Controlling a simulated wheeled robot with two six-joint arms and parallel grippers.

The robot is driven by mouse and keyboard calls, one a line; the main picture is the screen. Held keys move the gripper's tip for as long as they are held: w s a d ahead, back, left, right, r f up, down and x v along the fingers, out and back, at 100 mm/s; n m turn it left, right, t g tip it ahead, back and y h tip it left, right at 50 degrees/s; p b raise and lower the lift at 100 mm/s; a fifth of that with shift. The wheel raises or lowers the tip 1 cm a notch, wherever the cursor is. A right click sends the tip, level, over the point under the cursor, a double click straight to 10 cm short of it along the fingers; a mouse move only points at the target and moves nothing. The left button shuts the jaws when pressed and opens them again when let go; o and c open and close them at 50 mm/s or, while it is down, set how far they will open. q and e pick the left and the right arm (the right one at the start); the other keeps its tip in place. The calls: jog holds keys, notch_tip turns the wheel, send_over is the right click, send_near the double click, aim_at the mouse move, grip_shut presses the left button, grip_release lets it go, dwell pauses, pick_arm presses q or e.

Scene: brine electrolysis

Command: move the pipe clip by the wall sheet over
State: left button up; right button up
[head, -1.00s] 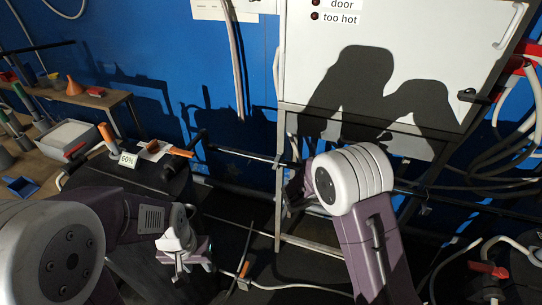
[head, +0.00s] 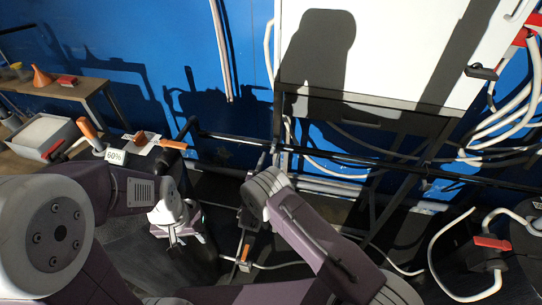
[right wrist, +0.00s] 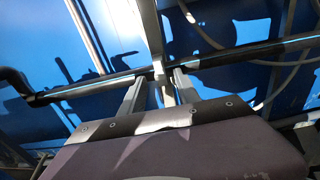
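A dark horizontal pipe (head: 350,165) runs along the blue wall; it also crosses the right wrist view (right wrist: 240,55). My right gripper (right wrist: 160,88) is just in front of this pipe, its two pale fingers apart. A narrow grey piece stands between the fingers at the pipe; I cannot tell whether it is the pipe clip or part of the frame behind. In the head view the right gripper (head: 265,165) is small and partly hidden by its wrist. My left gripper (head: 180,236) hangs low at the left, its fingers apart and empty.
A white cabinet panel (head: 380,50) hangs above the pipe. White hoses (head: 505,120) and a red-handled valve (head: 490,245) are at the right. A bench (head: 75,92) and a "60%" tag (head: 115,156) are at the left. An orange-marked piece (head: 245,252) lies low near the middle.

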aim_at(273, 152)
jog(key=shift+x, duration=0.9)
grip_shut()
jog(key=f+t+b, duration=0.1)
jog(key=t+b, duration=0.1)
jog(key=b, duration=0.3)
jog(key=f+t+h+b, duration=0.1)
jog(key=t+b, duration=0.1)
jog(key=b, duration=0.4)
jog(key=s+f+t+h+b, duration=0.1)
jog(key=t+b, duration=0.1)
jog(key=b, duration=0.3)
jog(key=shift+a+f+b, duration=0.15)
jog(key=shift+f+b, duration=0.1)
jog(key=shift+b, duration=0.1)
jog(key=shift+r+t+b, duration=0.15)
jog(key=shift+t+b, duration=0.15)
jog(key=shift+b, duration=0.3)
grip_release()
